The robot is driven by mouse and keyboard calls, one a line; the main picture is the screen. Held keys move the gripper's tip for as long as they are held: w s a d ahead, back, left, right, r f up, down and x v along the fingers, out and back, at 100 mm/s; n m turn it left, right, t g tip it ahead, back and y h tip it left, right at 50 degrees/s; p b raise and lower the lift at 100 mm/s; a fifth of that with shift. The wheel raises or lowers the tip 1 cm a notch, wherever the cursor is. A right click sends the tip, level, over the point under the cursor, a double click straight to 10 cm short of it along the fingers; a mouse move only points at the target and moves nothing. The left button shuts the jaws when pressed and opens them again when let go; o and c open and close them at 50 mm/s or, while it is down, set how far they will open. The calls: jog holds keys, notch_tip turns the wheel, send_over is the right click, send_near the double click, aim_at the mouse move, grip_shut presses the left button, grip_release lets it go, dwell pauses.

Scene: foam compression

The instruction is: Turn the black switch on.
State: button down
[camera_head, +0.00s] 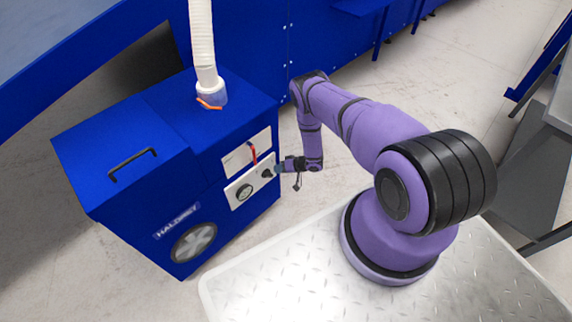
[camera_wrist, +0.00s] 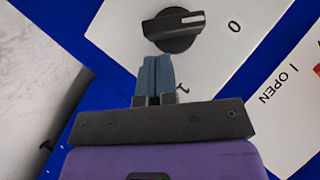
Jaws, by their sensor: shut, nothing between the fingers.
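The black switch (camera_wrist: 173,30) is a round knob on a white panel (camera_wrist: 112,25). In the head view my gripper (camera_head: 279,169) is at the right end of the blue machine's panel (camera_head: 236,200), beside the black switch (camera_head: 266,174).
The blue machine (camera_head: 130,215) has another dark round dial (camera_head: 245,192), a red lever (camera_head: 253,153) above the panel, a top handle (camera_head: 132,163) and a white hose (camera_head: 202,40). A second white plate (camera_wrist: 285,110) reads "OPEN". Grey floor (camera_head: 330,205) is clear right of the machine.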

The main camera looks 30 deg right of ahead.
jog(key=shift+s+a+f, duration=0.1)
jog(key=shift+a+f, duration=0.55)
jog(key=shift+d+f, duration=0.1)
jog(key=shift+f, duration=0.4)
dwell(0.8)
jog(key=shift+s+a+f, duration=0.1)
jog(key=shift+a+f, duration=0.2)
jog(key=shift+f, duration=0.45)
jog(key=shift+s+a+f, duration=0.1)
jog(key=shift+a+f, duration=0.2)
jog(key=shift+f, duration=0.45)
jog(key=shift+r, duration=0.1)
dwell(0.9)
